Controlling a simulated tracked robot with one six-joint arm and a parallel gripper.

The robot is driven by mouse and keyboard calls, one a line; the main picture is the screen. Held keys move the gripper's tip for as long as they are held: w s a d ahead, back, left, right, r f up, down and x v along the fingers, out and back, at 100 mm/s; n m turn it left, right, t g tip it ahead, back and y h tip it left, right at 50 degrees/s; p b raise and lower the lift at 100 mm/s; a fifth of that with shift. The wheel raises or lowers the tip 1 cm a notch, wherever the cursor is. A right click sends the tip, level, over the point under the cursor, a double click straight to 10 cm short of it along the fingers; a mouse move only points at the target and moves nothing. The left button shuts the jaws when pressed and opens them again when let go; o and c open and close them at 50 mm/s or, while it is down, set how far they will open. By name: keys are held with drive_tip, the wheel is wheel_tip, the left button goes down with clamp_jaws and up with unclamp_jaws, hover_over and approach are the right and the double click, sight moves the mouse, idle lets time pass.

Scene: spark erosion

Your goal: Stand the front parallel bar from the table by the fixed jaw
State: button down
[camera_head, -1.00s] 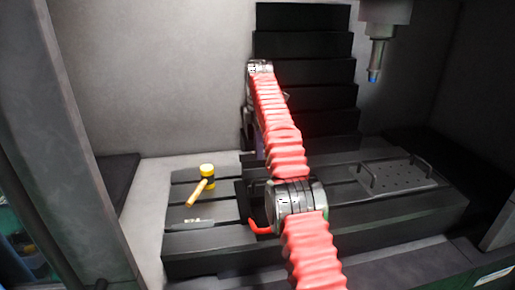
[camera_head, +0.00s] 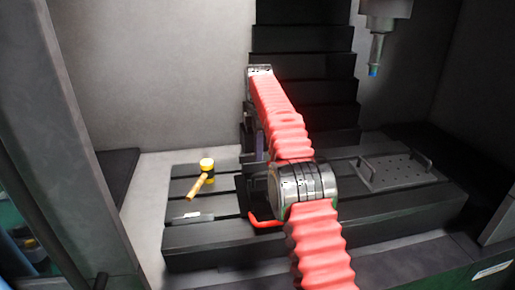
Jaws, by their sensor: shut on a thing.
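My red-sleeved arm rises from the bottom of the picture, bends at a metal joint and reaches up and back over the table. Its far end turns down behind the sleeve, and my gripper and anything in it are hidden there. A small pale flat piece (camera_head: 192,215), perhaps a parallel bar, lies near the left front of the dark slotted table (camera_head: 215,238). A dark block with a red curved handle (camera_head: 264,222), perhaps the vise, shows partly beside my elbow joint. Its jaws are hidden by my arm, so the fixed jaw cannot be made out.
A yellow and black mallet (camera_head: 206,170) lies on the left of the table. A perforated plate with two handles (camera_head: 396,170) lies on the right. A spindle head (camera_head: 378,45) hangs at upper right. A stepped black column cover (camera_head: 303,70) stands behind.

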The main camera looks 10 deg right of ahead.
sight(258, 166)
drive_tip(key=shift+f, duration=3.25)
drive_tip(key=c, duration=1.7)
unclamp_jaws()
